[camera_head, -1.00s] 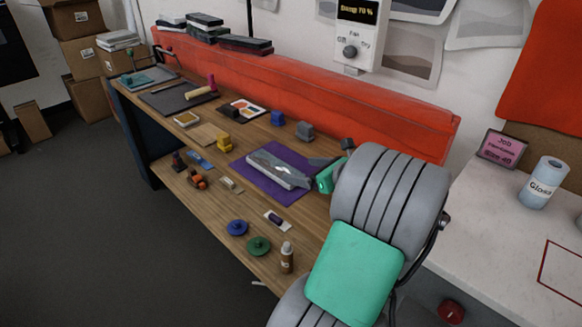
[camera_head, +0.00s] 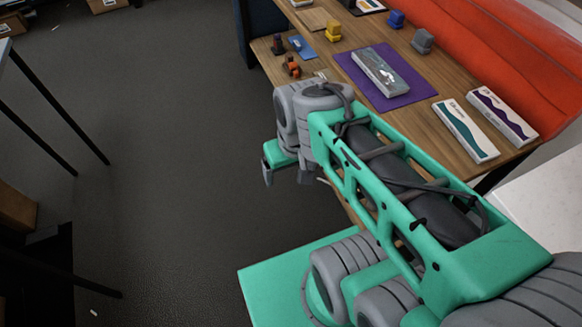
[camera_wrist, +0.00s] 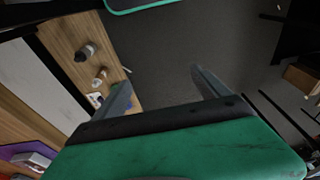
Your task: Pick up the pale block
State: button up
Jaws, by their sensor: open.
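My gripper (camera_head: 286,174) is open and empty. It hangs over the floor, off the front edge of the wooden workbench (camera_head: 440,138). Its two grey fingers also show apart in the wrist view (camera_wrist: 162,84), with dark floor between them. I cannot tell for sure which thing is the pale block. A flat pale wood piece (camera_head: 312,19) lies near the bench's front edge at the top of the head view. Part of the bench front is hidden behind my arm.
A purple mat (camera_head: 352,70) bears a silvery packet (camera_head: 383,74). Yellow (camera_head: 333,31), blue (camera_head: 396,19) and grey (camera_head: 423,41) blocks stand around it. Two flat boxes (camera_head: 466,131) lie at the right. The floor at left is mostly clear.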

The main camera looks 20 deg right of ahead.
aim_at(423, 41)
jog(key=k, duration=1)
jog(key=u, duration=0.7)
jog(key=i, duration=0.8)
jog(key=z, duration=2.2)
jog(key=i, duration=0.5)
jog(key=u, duration=0.05)
